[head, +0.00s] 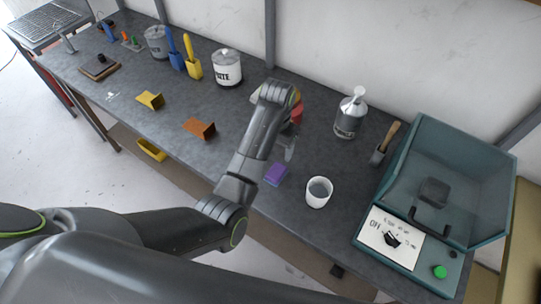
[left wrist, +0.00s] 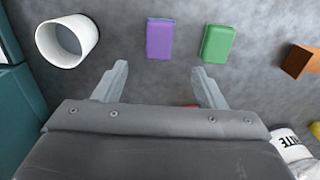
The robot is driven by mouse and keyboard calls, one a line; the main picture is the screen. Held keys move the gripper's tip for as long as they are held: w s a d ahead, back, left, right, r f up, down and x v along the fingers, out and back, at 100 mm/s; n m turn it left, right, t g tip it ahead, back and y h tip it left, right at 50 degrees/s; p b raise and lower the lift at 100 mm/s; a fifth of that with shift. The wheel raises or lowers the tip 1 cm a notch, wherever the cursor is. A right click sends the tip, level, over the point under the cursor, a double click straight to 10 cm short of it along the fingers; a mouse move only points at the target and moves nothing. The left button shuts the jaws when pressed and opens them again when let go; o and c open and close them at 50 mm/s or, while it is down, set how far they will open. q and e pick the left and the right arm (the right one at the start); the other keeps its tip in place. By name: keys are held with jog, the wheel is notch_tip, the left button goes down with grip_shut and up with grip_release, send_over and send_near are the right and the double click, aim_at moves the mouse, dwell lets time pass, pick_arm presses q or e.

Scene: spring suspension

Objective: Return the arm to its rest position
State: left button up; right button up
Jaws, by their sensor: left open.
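My left arm reaches over the dark grey workbench from the left in the head view. Its gripper (head: 288,146) points down above the bench, partly hidden behind my own wrist. In the left wrist view the two fingers (left wrist: 160,70) are spread apart with nothing between them. A purple block (left wrist: 160,38) and a green block (left wrist: 217,44) lie on the bench beyond the fingertips. The purple block (head: 276,175) also shows just below the gripper in the head view, apart from it. My right gripper is not in view.
A white cup (head: 318,192) stands right of the purple block. A teal machine (head: 440,190) fills the bench's right end, near a pump bottle (head: 350,115). A white-labelled jar (head: 227,70) stands behind, left of my wrist. An orange piece (head: 199,129) lies left; the front left bench is mostly clear.

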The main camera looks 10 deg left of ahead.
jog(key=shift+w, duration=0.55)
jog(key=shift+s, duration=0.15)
